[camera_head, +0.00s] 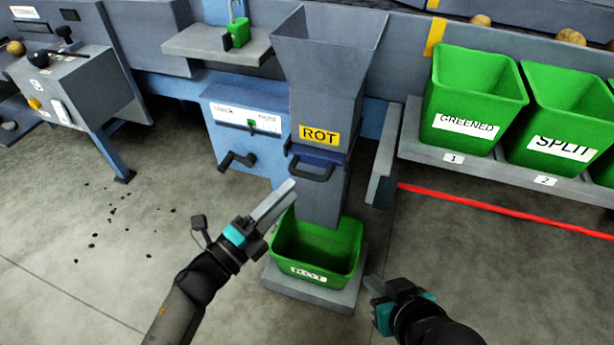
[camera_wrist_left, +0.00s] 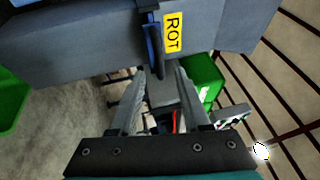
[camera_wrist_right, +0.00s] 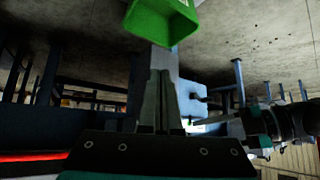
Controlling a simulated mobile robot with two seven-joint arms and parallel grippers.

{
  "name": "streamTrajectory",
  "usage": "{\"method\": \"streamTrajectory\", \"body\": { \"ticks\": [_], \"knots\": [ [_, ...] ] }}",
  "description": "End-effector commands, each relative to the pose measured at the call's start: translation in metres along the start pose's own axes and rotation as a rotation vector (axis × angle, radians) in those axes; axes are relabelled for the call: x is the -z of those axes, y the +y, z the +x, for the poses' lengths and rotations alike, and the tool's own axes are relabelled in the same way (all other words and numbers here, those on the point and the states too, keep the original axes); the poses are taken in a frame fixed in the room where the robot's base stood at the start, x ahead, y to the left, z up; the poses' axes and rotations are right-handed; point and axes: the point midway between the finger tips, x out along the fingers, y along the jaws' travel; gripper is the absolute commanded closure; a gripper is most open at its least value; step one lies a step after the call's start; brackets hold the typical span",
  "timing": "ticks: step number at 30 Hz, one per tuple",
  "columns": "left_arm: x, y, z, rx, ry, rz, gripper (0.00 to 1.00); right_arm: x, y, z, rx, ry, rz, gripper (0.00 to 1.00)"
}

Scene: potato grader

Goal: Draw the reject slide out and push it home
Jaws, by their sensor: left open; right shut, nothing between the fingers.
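The reject slide (camera_head: 318,153) is a blue plate in the grey chute labelled ROT. Its dark bar handle (camera_head: 312,176) faces me, and the slide looks fully in. My left gripper (camera_head: 291,188) is open just below and left of the handle. In the left wrist view the handle (camera_wrist_left: 157,55) lies ahead of and in line with the gap between the open fingertips (camera_wrist_left: 160,74). I cannot tell whether its end is between them. My right gripper (camera_head: 371,284) is shut and empty, low at the right of the green bin. Its closed fingers show in the right wrist view (camera_wrist_right: 166,78).
A green bin (camera_head: 345,262) stands under the chute on a grey base (camera_head: 310,292). A blue box (camera_head: 240,140) with a lever label and black crank (camera_head: 237,160) is left of the chute. Labelled green bins (camera_head: 470,95) stand on a shelf at right.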

Motion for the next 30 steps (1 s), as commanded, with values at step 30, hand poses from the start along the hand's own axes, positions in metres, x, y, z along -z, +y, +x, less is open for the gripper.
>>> {"method": "streamTrajectory", "body": {
  "ticks": [30],
  "knots": [
    [0.000,0.000,0.065,0.000,-0.001,-0.001,0.66,0.018,-0.025,0.013,0.069,0.237,0.013,1.00]
  ]
}}
